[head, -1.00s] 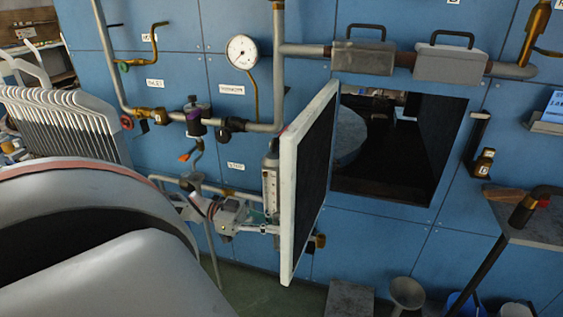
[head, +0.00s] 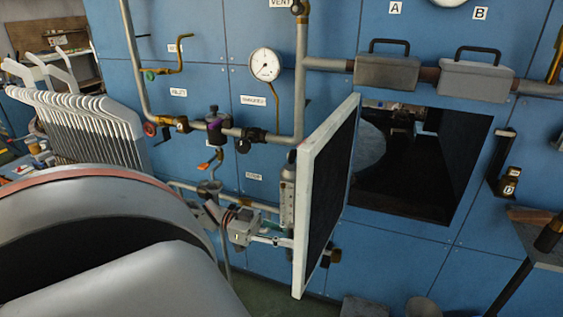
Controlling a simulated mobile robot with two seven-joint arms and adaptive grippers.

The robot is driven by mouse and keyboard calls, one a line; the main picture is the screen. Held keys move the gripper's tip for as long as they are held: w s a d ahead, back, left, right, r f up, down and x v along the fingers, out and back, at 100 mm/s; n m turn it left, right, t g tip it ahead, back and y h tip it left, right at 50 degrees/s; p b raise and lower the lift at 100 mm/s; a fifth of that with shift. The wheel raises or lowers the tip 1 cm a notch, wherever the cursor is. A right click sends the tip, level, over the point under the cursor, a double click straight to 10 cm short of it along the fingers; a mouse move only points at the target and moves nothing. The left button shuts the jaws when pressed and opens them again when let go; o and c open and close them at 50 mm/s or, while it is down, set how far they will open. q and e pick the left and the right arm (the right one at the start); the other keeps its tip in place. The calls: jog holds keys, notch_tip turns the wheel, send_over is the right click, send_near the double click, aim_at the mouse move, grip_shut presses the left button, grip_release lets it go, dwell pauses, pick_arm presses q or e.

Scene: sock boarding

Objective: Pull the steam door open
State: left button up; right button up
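The steam door (head: 328,195) is a flat panel with a pale rim and a dark face. It stands swung open, out from the blue wall, at the left side of a rectangular opening (head: 425,165). The opening's dark inside shows, with a grey rounded shape (head: 366,145) at its left. The door's other face and any handle there are hidden. I see no gripper that I can make out in the head view.
A large grey rounded body (head: 110,255) fills the lower left. Pipes (head: 240,131), valves and a gauge (head: 265,65) line the wall left of the door. Two handled grey boxes (head: 387,73) sit above the opening. A side shelf (head: 545,235) is at right.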

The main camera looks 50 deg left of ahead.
pick_arm(q)
jog(key=v, duration=1.2)
dwell(0.3)
